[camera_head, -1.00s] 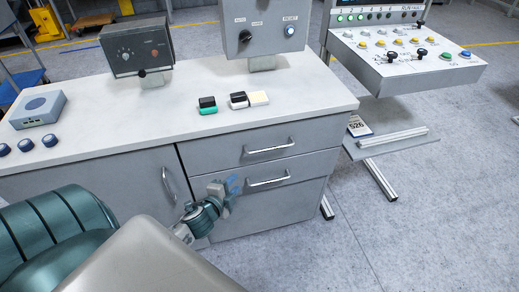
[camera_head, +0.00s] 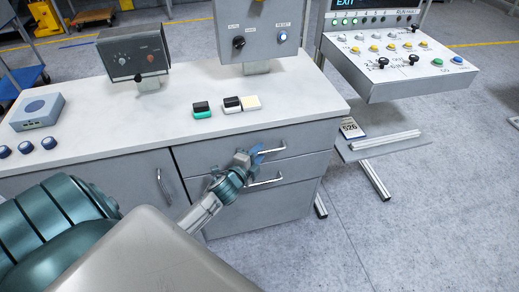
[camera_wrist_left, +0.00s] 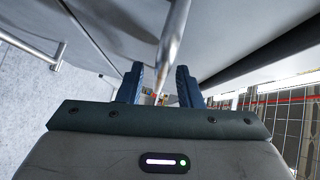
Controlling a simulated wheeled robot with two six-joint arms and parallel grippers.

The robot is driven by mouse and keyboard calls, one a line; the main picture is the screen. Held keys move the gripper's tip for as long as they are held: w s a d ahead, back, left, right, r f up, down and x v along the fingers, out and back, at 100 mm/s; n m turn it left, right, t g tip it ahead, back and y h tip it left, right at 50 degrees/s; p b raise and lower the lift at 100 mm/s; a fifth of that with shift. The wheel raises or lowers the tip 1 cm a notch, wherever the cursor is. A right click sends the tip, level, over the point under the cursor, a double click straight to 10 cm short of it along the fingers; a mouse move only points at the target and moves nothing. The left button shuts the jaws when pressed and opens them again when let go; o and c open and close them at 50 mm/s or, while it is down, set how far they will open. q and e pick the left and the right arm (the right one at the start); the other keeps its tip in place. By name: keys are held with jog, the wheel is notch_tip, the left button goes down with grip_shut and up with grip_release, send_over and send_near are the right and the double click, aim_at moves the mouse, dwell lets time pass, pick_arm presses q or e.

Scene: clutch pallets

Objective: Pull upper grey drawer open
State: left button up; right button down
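The upper grey drawer (camera_head: 307,138) is the top drawer at the right of the workbench, and its front looks flush and shut. Its silver bar handle (camera_head: 273,149) is partly hidden by my left gripper (camera_head: 255,156), which is at the handle's left part. In the left wrist view, the bar handle (camera_wrist_left: 174,38) runs down toward the space between the blue fingers of my left gripper (camera_wrist_left: 160,88). The fingers stand apart, one on each side of the bar, and do not look closed on it. My right gripper is not in view.
The lower drawer's handle (camera_head: 266,182) is just below my left gripper. A cabinet door handle (camera_head: 164,187) is to the left. Small blocks (camera_head: 232,104) and control boxes (camera_head: 133,50) stand on the bench top (camera_head: 300,105).

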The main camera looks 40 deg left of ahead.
pick_arm(q)
jog(key=shift+w+f, duration=0.1)
jog(key=shift+w, duration=0.45)
grip_shut()
jog(key=shift+s, duration=0.1)
